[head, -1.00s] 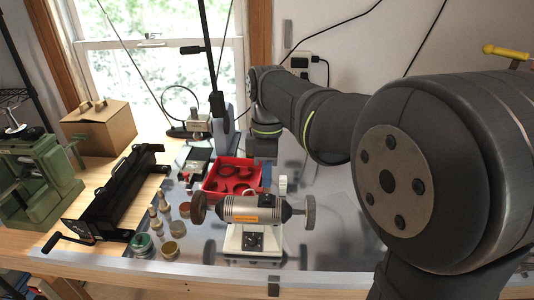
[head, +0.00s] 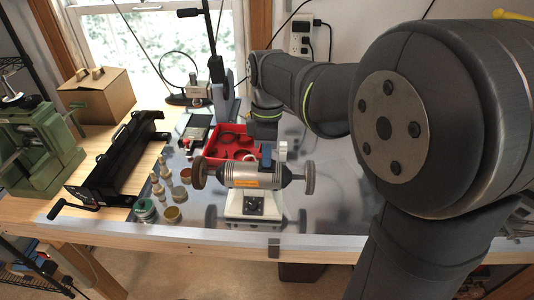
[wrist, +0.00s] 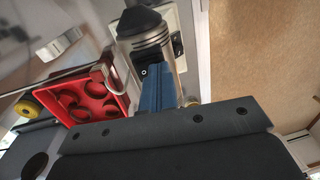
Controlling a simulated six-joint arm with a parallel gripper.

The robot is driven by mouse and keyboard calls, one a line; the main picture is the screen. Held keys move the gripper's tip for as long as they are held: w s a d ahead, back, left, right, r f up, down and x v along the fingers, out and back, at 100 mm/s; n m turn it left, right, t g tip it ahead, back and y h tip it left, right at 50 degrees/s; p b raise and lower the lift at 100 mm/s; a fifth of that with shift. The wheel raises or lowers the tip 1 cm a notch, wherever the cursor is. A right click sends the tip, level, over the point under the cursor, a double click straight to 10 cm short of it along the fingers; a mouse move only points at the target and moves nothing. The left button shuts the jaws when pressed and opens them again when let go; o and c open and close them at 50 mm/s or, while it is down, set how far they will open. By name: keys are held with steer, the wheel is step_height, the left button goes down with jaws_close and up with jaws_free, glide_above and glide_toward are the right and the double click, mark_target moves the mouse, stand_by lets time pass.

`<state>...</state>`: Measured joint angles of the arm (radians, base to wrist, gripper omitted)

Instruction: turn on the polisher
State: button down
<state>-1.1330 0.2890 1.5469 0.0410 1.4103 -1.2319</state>
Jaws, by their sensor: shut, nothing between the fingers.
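The polisher (head: 240,174) stands on the metal-topped bench in the head view.
A red tray (head: 211,157) sits behind the polisher, near my gripper. Small bottles and tins (head: 172,214) stand to its left, with a black machine (head: 118,160) farther left. The bench's front edge (head: 330,248) lies ahead of it. Bench right of the polisher is fairly clear.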

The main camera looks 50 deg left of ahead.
steer(key=shift+f, duration=0.3)
steer(key=shift+w+a+r, duration=0.1)
steer(key=shift+w+a, duration=0.4)
steer(key=shift+w, duration=0.05)
step_height(320, 180, up, 14)
steer(key=w+a, duration=0.1)
steer(key=shift+a, duration=0.15)
steer(key=shift+r, duration=0.1)
steer(key=shift+s+d+r, duration=0.15)
steer(key=shift+s+d, duration=0.25)
steer(key=shift+d, duration=0.1)
